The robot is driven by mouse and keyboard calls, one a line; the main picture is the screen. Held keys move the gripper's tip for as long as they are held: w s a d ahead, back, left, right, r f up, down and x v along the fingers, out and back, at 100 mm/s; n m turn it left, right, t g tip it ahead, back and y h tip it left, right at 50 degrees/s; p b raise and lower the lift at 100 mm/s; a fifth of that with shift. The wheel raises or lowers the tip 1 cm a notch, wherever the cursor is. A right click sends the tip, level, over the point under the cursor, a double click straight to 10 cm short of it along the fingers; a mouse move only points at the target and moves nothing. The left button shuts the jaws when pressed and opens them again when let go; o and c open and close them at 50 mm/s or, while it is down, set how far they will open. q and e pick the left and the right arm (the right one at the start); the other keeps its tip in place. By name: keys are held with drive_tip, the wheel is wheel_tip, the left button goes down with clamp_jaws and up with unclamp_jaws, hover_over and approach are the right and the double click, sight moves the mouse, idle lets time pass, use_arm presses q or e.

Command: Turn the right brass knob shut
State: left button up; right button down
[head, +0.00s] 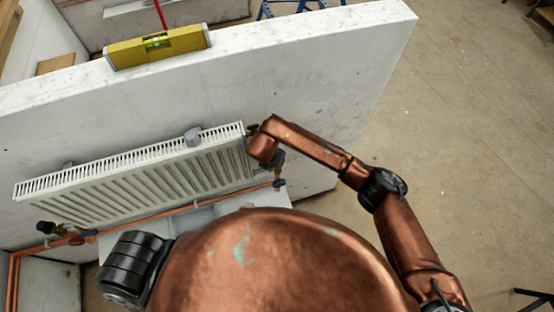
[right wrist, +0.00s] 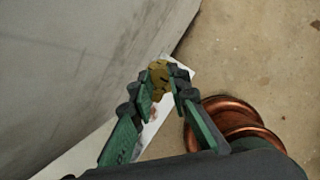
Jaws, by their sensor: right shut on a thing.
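The right brass knob (right wrist: 159,78) shows in the right wrist view between the fingertips of my right gripper (right wrist: 162,82). The green and black fingers are closed on it, one on each side. In the head view my right arm reaches to the right end of the white radiator (head: 140,180), where the copper hand hides most of the knob and gripper. The knob's turn angle cannot be told. My left gripper is not in view.
Orange-copper pipe (head: 160,216) runs below the radiator. Another valve (head: 46,228) is at its left end. A yellow spirit level (head: 158,46) lies on top of the white wall (head: 330,60). Bare concrete floor (head: 470,130) is open to the right.

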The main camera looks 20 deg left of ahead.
idle(0.3)
drive_tip(key=c, duration=1.8)
unclamp_jaws()
drive_tip(key=v, duration=1.2)
drive_tip(key=shift+w+a, duration=0.1)
